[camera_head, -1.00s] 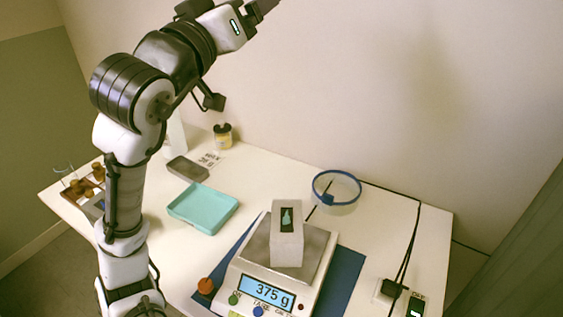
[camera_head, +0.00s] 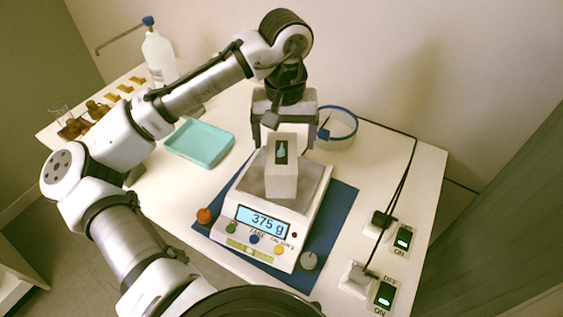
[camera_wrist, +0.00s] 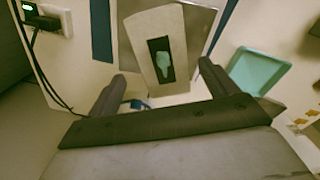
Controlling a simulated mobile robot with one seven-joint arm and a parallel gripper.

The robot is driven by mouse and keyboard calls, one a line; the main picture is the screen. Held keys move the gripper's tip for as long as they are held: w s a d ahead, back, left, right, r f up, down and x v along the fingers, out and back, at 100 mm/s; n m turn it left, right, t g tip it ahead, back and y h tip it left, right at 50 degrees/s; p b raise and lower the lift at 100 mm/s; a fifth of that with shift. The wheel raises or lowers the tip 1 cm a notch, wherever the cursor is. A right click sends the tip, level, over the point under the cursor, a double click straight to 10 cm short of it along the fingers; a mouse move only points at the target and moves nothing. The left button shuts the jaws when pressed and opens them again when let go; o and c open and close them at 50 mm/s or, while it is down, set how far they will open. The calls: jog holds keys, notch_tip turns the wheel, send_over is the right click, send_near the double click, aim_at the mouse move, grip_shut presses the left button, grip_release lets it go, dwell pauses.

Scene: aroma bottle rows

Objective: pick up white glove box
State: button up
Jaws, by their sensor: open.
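The white glove box (camera_head: 282,178) stands upright on the metal pan of a scale (camera_head: 268,228) that reads 375 g. My gripper (camera_head: 284,128) is open and points down, just behind and above the box in the head view. In the wrist view the box (camera_wrist: 143,62) shows beyond and between the two spread fingers of my gripper (camera_wrist: 160,86). I cannot tell how far the fingertips are above the box. The fingers do not appear to touch it.
The scale sits on a blue mat (camera_head: 340,215). A teal tray (camera_head: 200,143) lies to the left and a blue-rimmed round container (camera_head: 338,125) stands behind. Power switches and cables (camera_head: 403,240) are at right. A white bottle (camera_head: 160,58) and brown bottles (camera_head: 75,128) stand far left.

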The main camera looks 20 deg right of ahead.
aim_at(282, 152)
jog(key=shift+s+a+f+p, duration=0.15)
jog(key=shift+f+p, duration=0.1)
jog(key=shift+f, duration=1.5)
jog(key=shift+w+a+f+p, duration=0.1)
jog(key=shift+a+f+p, duration=0.1)
jog(key=shift+f, duration=1.55)
jog(key=c, duration=1.4)
notch_tip(282, 152, up, 20)
jog(key=shift+r, duration=0.1)
jog(key=shift+c, duration=0.2)
